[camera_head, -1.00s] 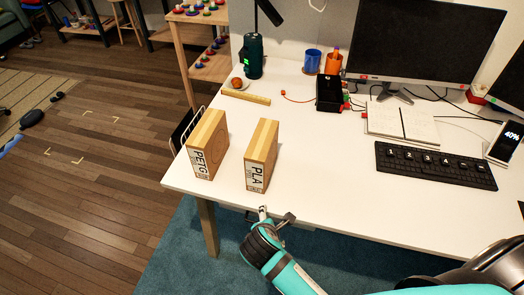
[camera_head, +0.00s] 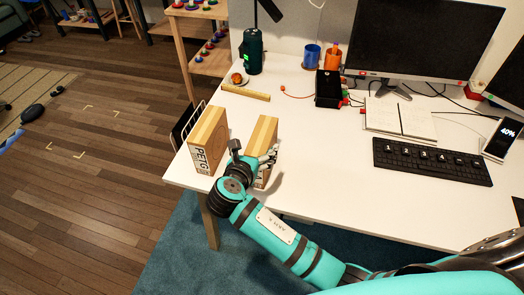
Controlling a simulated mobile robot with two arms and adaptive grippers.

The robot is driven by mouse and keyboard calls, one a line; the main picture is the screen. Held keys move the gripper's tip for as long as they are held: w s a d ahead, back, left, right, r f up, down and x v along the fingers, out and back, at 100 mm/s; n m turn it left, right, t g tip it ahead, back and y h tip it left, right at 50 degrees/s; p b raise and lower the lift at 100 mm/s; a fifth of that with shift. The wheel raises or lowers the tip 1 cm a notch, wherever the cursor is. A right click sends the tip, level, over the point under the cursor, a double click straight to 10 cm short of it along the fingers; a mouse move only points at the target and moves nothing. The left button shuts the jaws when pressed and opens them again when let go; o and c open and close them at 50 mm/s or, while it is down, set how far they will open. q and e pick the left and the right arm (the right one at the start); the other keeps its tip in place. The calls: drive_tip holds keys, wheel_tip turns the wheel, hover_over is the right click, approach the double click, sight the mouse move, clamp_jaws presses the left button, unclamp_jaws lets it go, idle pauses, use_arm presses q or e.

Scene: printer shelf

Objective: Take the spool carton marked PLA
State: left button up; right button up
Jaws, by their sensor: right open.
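The spool carton marked PLA (camera_head: 262,137) stands upright near the front left of the white desk. Its front label is now mostly hidden behind my right gripper (camera_head: 254,156). That gripper is open, with one finger on each side of the carton's front end; I cannot tell whether they touch it. My left gripper is not in view.
A wooden strip (camera_head: 246,92) and a small plate with a round item (camera_head: 237,79) lie behind the cartons. A dark green device (camera_head: 253,52) stands farther back. A keyboard (camera_head: 432,163) and notebook (camera_head: 400,118) lie right. Desk between cartons and keyboard is clear.

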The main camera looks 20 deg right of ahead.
sight(262, 135)
drive_tip(key=p+x, duration=0.1)
drive_tip(key=x, duration=0.7)
drive_tip(key=shift+a+r, duration=0.1)
drive_tip(key=c, duration=1.6)
drive_tip(key=shift+r, duration=0.1)
drive_tip(key=shift+c, duration=0.8)
drive_tip(key=shift+r, duration=0.1)
